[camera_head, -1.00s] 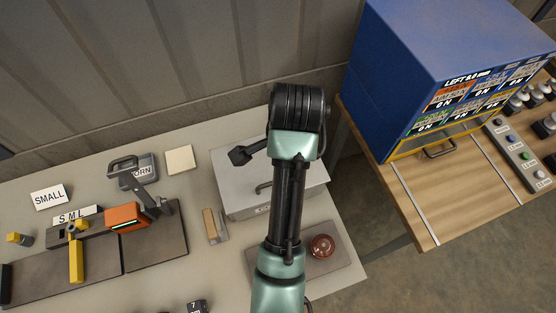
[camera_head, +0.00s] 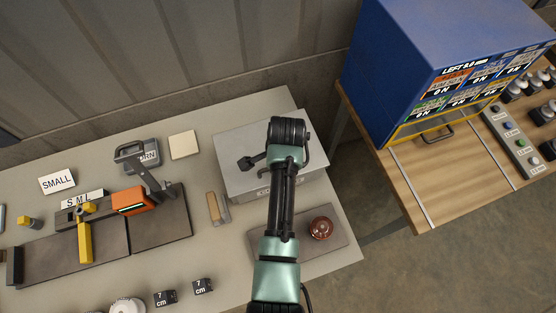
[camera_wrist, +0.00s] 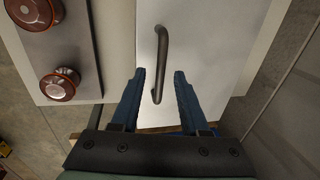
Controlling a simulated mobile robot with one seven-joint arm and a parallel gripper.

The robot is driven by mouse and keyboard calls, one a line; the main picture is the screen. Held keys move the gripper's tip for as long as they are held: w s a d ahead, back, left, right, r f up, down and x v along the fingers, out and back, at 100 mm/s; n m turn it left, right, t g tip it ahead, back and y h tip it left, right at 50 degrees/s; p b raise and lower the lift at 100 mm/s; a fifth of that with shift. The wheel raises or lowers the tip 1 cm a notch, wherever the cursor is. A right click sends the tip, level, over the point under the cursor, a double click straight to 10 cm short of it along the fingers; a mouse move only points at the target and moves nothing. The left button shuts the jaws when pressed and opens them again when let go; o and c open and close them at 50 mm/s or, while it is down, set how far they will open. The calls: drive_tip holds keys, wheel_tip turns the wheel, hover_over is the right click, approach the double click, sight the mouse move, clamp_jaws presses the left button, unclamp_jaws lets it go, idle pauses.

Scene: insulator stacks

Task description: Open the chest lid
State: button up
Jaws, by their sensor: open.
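The chest (camera_head: 233,140) is a pale grey box at the right part of the table, partly hidden behind my arm in the head view. Its lid looks shut. In the wrist view the lid (camera_wrist: 215,45) is a flat white panel with a dark bar handle (camera_wrist: 161,55). My gripper (camera_wrist: 160,72) is open and empty, with its blue fingers on either side of the handle's lower end. I cannot tell whether the fingers are level with the handle or above it, and no contact shows. In the head view the fingers are not clearly visible.
A grey plate with a reddish insulator disc (camera_head: 321,228) lies in front of the chest. A tan and grey block (camera_head: 217,208) lies left of it. A blue cabinet (camera_head: 395,70) stands on the wooden table at the right. The wall runs close behind.

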clamp_jaws()
idle(1.5)
